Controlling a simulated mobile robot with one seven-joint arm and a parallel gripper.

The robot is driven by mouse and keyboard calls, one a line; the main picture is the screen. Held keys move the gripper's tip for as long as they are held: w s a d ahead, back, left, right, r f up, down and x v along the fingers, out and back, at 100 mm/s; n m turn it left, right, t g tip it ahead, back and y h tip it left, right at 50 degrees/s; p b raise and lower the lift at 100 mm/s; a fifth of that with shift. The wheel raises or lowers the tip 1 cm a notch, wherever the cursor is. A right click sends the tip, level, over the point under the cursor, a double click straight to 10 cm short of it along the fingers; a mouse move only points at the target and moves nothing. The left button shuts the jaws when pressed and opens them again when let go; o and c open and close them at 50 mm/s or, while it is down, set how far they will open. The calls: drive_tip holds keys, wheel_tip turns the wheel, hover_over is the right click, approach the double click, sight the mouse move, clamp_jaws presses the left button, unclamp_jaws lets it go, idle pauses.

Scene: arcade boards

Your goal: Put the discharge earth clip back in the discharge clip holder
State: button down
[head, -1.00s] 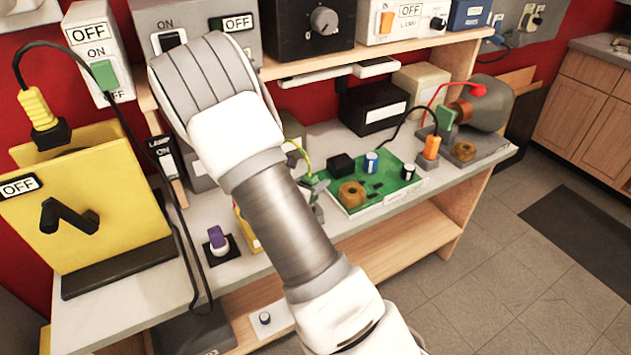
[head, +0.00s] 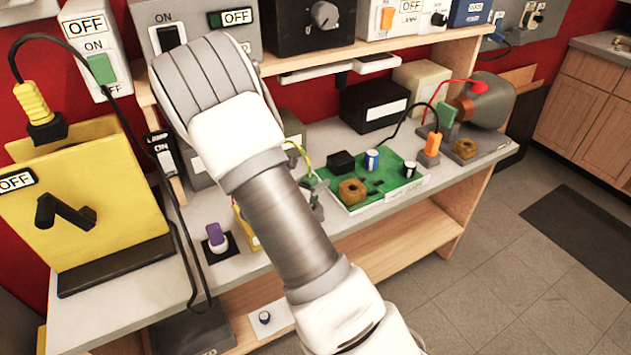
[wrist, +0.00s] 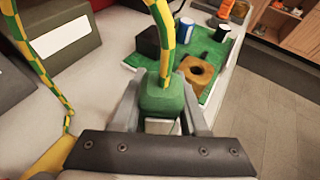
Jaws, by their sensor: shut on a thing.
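The discharge earth clip is a green block (wrist: 160,100) with a green-and-yellow striped cable rising from its top. In the wrist view my gripper (wrist: 163,118) is shut on it, one grey finger at each side. In the head view the clip (head: 311,182) shows just right of my arm, which hides most of the gripper. The clip is beside the left edge of the green circuit board (head: 400,190). I cannot make out the discharge clip holder for certain. A yellow piece (wrist: 55,160) at the wrist view's lower left, near the cable, is only partly seen.
The board carries a brass-coloured ring block (head: 352,191), a black block (head: 341,162) and small cylinders. An orange clip (head: 432,144) stands behind its right end. A purple-topped switch (head: 216,236) and a large yellow box (head: 110,220) are left. Black boxes stand behind.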

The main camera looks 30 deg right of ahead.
drive_tip(key=shift+f+b, duration=1.45)
drive_tip(key=shift+f, duration=0.2)
drive_tip(key=shift+c, duration=1.8)
unclamp_jaws()
drive_tip(key=p+v, duration=0.2)
drive_tip(key=v, duration=1.5)
drive_tip(key=shift+a, duration=0.15)
drive_tip(key=shift+r, duration=0.15)
